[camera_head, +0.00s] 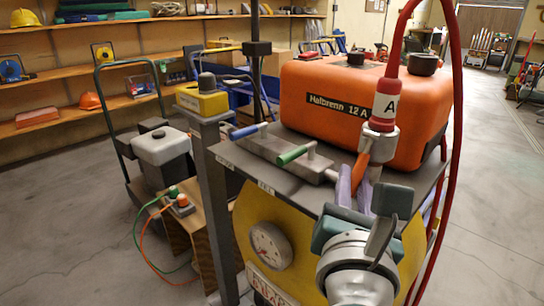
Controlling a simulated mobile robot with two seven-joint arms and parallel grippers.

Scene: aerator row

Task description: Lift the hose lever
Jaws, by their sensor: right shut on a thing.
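A red hose (401,35) comes down to a coupling (382,140) with a white band marked A. A short orange lever (361,168) slants down and to the left beside the coupling. I take it to be the hose lever. My right gripper (355,187) reaches up from the lower right, its pale purple fingers at the lower end of this lever. It is shut on the lever, though the fingers hide the contact. My left gripper is out of view.
An orange tank (349,108) stands behind the coupling on the machine's grey top. Blue-handled (247,130) and green-handled (293,155) levers are to the left. A grey post with a yellow box (202,98) rises left of the machine. Open floor lies right.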

